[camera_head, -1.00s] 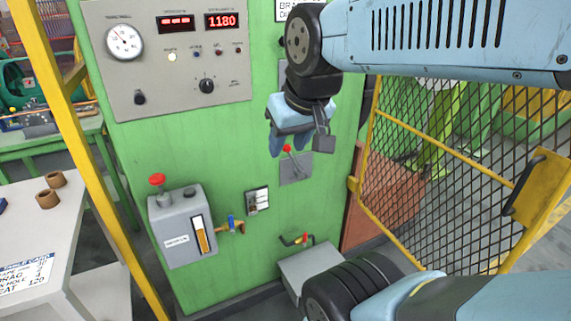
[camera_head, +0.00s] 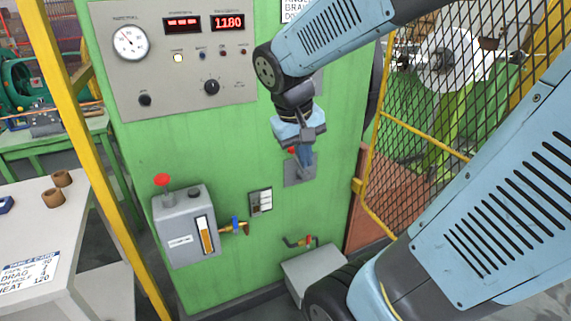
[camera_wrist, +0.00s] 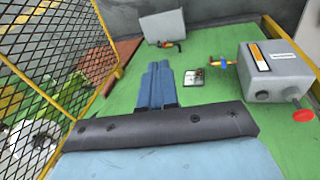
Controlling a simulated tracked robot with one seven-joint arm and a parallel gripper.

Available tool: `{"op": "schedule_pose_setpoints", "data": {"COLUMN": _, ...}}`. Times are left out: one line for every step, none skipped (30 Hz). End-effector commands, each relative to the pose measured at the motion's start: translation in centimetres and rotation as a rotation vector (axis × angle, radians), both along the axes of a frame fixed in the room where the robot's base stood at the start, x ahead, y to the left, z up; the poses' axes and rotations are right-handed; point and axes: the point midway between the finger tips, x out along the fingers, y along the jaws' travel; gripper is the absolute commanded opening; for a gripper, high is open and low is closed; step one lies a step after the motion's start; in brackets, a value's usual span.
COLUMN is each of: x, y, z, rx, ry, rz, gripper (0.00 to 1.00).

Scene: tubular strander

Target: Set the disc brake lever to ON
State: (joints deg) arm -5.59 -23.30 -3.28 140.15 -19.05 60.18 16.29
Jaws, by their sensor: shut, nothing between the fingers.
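A lever with a red knob (camera_head: 292,150) stands on a small grey plate (camera_head: 291,180) on the green cabinet front. I take it for the disc brake lever, but no ON mark is readable. My gripper (camera_head: 306,164) is in front of the plate, fingers pointing down, just right of the knob; whether they touch the lever I cannot tell. In the wrist view the blue fingers (camera_wrist: 158,85) are together and empty. The lever is not visible there, and part of it is hidden behind my gripper in the head view.
A grey oil box (camera_head: 184,228) with a red knob and a brass tap (camera_head: 236,227) sits at lower left. A red-handled valve (camera_head: 308,240) is above a grey box (camera_head: 312,268). A yellow mesh guard (camera_head: 372,180) stands close on the right. A control panel (camera_head: 180,95) is above left.

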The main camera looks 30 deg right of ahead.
Motion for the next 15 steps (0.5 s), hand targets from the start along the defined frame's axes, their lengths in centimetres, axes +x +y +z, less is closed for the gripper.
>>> {"op": "schedule_pose_setpoints", "data": {"x": 0.4, "y": -0.3, "z": -0.6, "rx": -0.026, "ry": 0.031, "rz": -0.005, "gripper": 0.0}}
{"op": "schedule_pose_setpoints", "data": {"x": 0.6, "y": -0.5, "z": -0.9, "rx": -0.04, "ry": 0.048, "rz": -0.011, "gripper": 0.0}}
{"op": "schedule_pose_setpoints", "data": {"x": 0.9, "y": -0.8, "z": -1.2, "rx": -0.062, "ry": 0.069, "rz": -0.019, "gripper": 0.0}}
{"op": "schedule_pose_setpoints", "data": {"x": 1.1, "y": -1.1, "z": -1.4, "rx": -0.078, "ry": 0.083, "rz": -0.024, "gripper": 0.0}}
{"op": "schedule_pose_setpoints", "data": {"x": 1.4, "y": -1.3, "z": -1.7, "rx": -0.095, "ry": 0.098, "rz": -0.029, "gripper": 0.0}}
{"op": "schedule_pose_setpoints", "data": {"x": 1.6, "y": -1.6, "z": -2.0, "rx": -0.118, "ry": 0.116, "rz": -0.035, "gripper": 0.0}}
{"op": "schedule_pose_setpoints", "data": {"x": 1.9, "y": -1.8, "z": -2.3, "rx": -0.135, "ry": 0.131, "rz": -0.04, "gripper": 0.0}}
{"op": "schedule_pose_setpoints", "data": {"x": 2.1, "y": -2.0, "z": -2.5, "rx": -0.154, "ry": 0.145, "rz": -0.044, "gripper": 0.0}}
{"op": "schedule_pose_setpoints", "data": {"x": 2.4, "y": -2.3, "z": -2.8, "rx": -0.177, "ry": 0.163, "rz": -0.05, "gripper": 0.0}}
{"op": "schedule_pose_setpoints", "data": {"x": 2.6, "y": -2.6, "z": -3.1, "rx": -0.196, "ry": 0.176, "rz": -0.054, "gripper": 0.0}}
{"op": "schedule_pose_setpoints", "data": {"x": 2.8, "y": -2.8, "z": -3.3, "rx": -0.215, "ry": 0.189, "rz": -0.058, "gripper": 0.0}}
{"op": "schedule_pose_setpoints", "data": {"x": 3.1, "y": -3.0, "z": -3.7, "rx": -0.24, "ry": 0.206, "rz": -0.063, "gripper": 0.0}}
{"op": "schedule_pose_setpoints", "data": {"x": 3.4, "y": -3.2, "z": -3.9, "rx": -0.26, "ry": 0.216, "rz": -0.065, "gripper": 0.0}}
{"op": "schedule_pose_setpoints", "data": {"x": 3.6, "y": -3.4, "z": -4.1, "rx": -0.279, "ry": 0.228, "rz": -0.068, "gripper": 0.0}}
{"op": "schedule_pose_setpoints", "data": {"x": 3.9, "y": -3.7, "z": -4.4, "rx": -0.306, "ry": 0.243, "rz": -0.072, "gripper": 0.0}}
